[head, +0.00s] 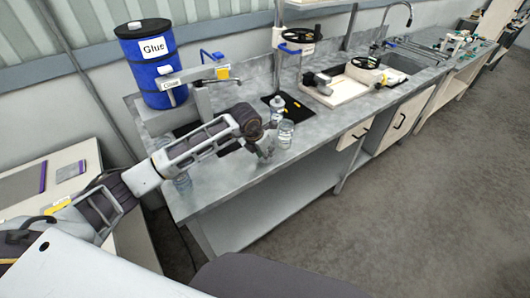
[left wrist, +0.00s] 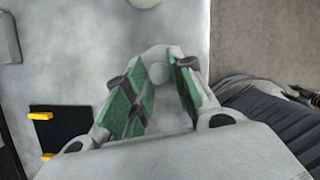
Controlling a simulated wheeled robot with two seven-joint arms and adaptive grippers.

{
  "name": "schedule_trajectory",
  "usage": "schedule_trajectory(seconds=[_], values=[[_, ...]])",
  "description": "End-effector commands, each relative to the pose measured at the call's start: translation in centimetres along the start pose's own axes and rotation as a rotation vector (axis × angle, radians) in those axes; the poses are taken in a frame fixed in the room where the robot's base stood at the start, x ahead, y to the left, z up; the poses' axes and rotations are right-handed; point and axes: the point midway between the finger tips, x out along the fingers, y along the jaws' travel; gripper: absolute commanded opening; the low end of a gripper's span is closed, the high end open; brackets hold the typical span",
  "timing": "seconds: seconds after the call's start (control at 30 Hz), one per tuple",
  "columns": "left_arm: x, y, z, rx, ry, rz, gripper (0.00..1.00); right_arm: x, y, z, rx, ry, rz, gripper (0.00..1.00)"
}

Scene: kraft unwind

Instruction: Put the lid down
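My left gripper (head: 265,152) is low over the front edge of the grey bench, just left of a clear bottle (head: 285,134). In the left wrist view its green-padded fingers (left wrist: 164,72) are on either side of a pale, rounded lid with a small knob (left wrist: 158,73), which fills the gap at the tips. The lid is pale against the grey bench, so its outline and its height above the bench are hard to tell. In the head view the lid is not clearly made out. My right gripper is not in view.
A bottle with a white top (head: 277,106) stands behind, by a black mat (head: 297,108). A blue glue drum (head: 150,62) stands at the back left. Bare bench top (head: 335,125) lies to the right.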

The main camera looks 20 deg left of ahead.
Motion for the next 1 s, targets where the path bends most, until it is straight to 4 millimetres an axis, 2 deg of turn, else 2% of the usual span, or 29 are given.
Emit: schedule_trajectory(seconds=[0.1, 0.63, 0.87, 1.0], values=[[-0.1, 0.0, 0.0, 0.000, 0.000, 0.000, 0.40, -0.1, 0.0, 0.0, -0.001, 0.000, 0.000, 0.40], [-0.5, 0.1, 0.2, 0.000, -0.001, 0.001, 0.40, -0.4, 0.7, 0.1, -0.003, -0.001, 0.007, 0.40], [-2.9, 0.1, 0.1, 0.002, -0.002, 0.002, 0.40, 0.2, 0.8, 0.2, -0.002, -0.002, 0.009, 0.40], [-5.0, 0.1, 0.1, 0.001, -0.002, 0.002, 0.40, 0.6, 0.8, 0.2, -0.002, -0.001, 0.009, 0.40]])
